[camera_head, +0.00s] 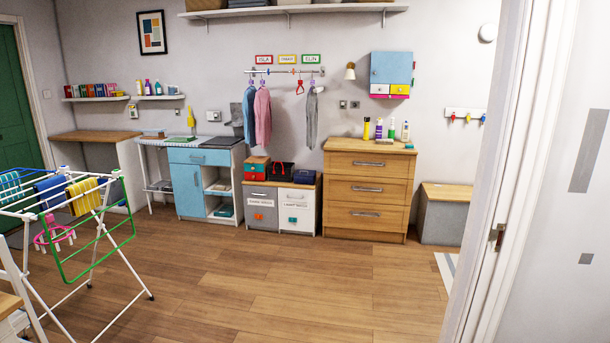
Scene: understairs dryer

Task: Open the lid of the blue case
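A light blue cabinet (187,190) stands left of the low cabinet. Neither of my grippers is in view.
A drying rack (85,220) with cloths stands at the left front. The wooden dresser (368,205) carries several bottles. A grey bench (440,222) is to its right. A white door frame (500,190) is close on the right. The wooden floor (260,285) is clear in the middle.

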